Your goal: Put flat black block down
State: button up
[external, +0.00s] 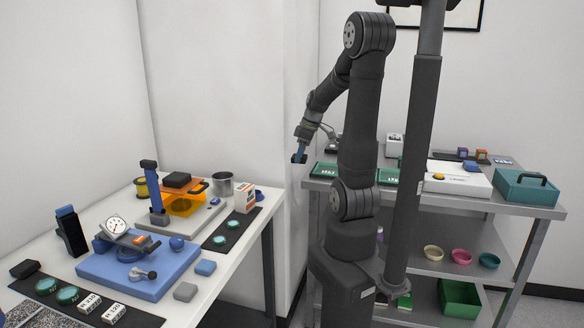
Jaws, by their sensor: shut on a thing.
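My gripper (299,157) hangs in the air in the gap between the left table and the steel shelf table, pointing down. It is shut on a small dark piece, the flat black block, which barely shows at the blue fingertips; its shape is hard to make out. The block is clear of both tables. Another dark block (177,180) lies on the orange clear box, and one more (25,268) lies at the left table's front left.
The left table (233,262) holds a blue base (132,277) with a dial gauge, a metal cup (222,183) and black mats. The shelf table (460,204) holds green trays, a white instrument (458,183) and a teal case (525,187). A dark post stands right of my arm.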

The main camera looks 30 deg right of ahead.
jog(key=w+d+r+m+h, duration=0.1)
jog(key=d+m+h, duration=0.2)
jog(key=d+m, duration=1.05)
jog(key=w+d+r+m+h, duration=0.15)
jog(key=d+m, duration=0.45)
jog(key=d, duration=1.4)
jog(key=shift+h, duration=0.25)
jog(key=w+a+f, duration=0.1)
jog(key=w+f, duration=0.1)
jog(key=w, duration=0.1)
jog(key=w+a+f, duration=0.2)
jog(key=w+f, duration=0.1)
jog(key=w, duration=0.1)
jog(key=w+a+f, duration=0.2)
jog(key=w+f, duration=0.1)
jog(key=shift+w, duration=0.35)
jog(key=shift+f, duration=2)
jog(key=shift+f, duration=0.1)
jog(key=o, duration=1)
